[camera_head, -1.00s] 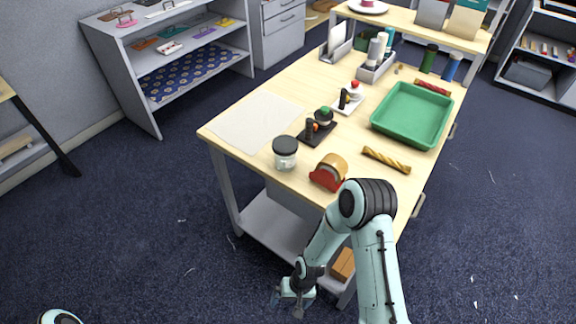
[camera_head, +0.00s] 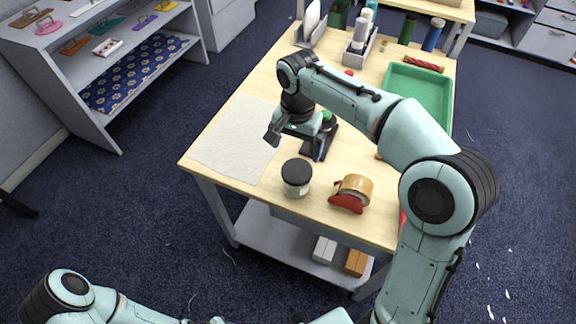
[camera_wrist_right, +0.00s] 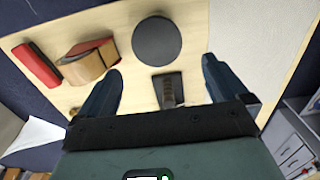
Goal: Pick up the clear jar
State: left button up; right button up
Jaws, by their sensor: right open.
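The clear jar (camera_head: 297,180) with a black lid stands upright near the front edge of the wooden table, beside the tape dispenser. In the right wrist view its round black lid (camera_wrist_right: 157,41) shows from above and hides the clear body. My right gripper (camera_head: 297,146) is open and empty, above the table and behind the jar in the head view. In the right wrist view the jar lid lies just beyond the gap between its fingertips (camera_wrist_right: 161,72), not between them. My left arm shows at the bottom left; its gripper cannot be seen.
A red tape dispenser with a tan roll (camera_head: 353,193) stands right of the jar. A pale mat (camera_head: 237,140) lies left, clear. A green tray (camera_head: 420,92) is farther back.

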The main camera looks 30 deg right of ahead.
aim_at(297, 170)
jog(key=f, duration=0.4)
jog(key=f+b, duration=0.1)
jog(key=f, duration=0.2)
jog(key=shift+s+f, duration=0.1)
jog(key=shift+s, duration=0.2)
jog(key=shift+w+f, duration=0.1)
jog(key=shift+f, duration=0.45)
notch_tip(297, 170, down, 5)
jog(key=shift+d, duration=0.15)
pick_arm(q)
jog(key=shift+s+f, duration=0.65)
jog(key=shift+f, duration=0.3)
pick_arm(e)
jog(key=c, duration=0.8)
